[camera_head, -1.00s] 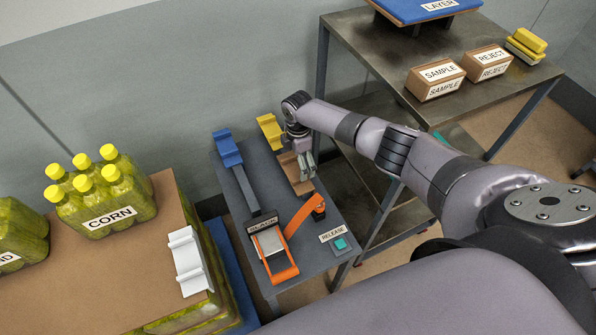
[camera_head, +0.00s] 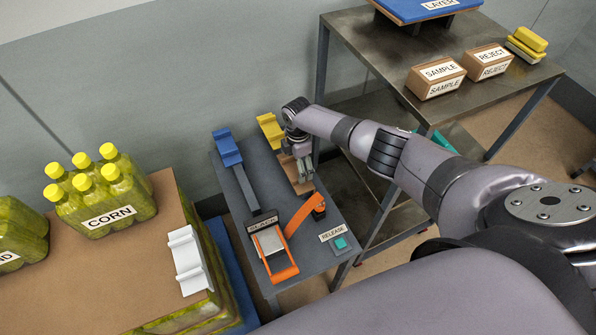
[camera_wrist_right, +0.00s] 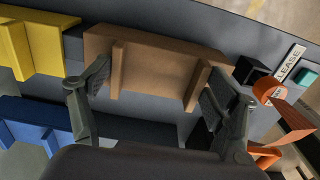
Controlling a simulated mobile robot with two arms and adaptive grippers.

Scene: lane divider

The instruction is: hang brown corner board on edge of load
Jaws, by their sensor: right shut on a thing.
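The brown corner board (camera_head: 306,187) lies on the narrow grey table, with my right gripper (camera_head: 303,175) over it and hiding part of it. In the right wrist view, the brown corner board (camera_wrist_right: 160,72) sits between the two fingers of my right gripper (camera_wrist_right: 156,85), which is shut on it. The load (camera_head: 95,262) at lower left is a stack with a brown top sheet. A white corner board (camera_head: 187,260) sits on its right edge. My left gripper is not in view.
On the grey table (camera_head: 338,285) are a blue corner board (camera_head: 227,148), a yellow one (camera_head: 270,131), an orange-handled tool (camera_head: 283,272) and a teal release button (camera_head: 340,243). Yellow-capped CORN bottles (camera_head: 100,200) stand on the load. A metal table (camera_head: 375,55) is at the back right.

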